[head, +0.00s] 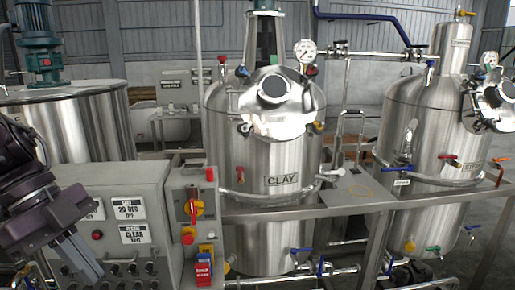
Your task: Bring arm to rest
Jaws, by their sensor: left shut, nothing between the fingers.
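My left arm comes in from the left edge, dark and purple-black, with its left gripper (85,262) pointing down in front of the grey control panel (150,190). The gripper's grey fingers are together and hold nothing. It hides part of the panel's left side and some of its labels. My right gripper is not in view.
A steel tank labelled CLAY (262,215) stands in the middle behind a metal rail (340,205). Another steel tank (425,130) stands at right, an open-looking vat (70,125) at left. A switch box (190,225) with red and yellow controls adjoins the panel.

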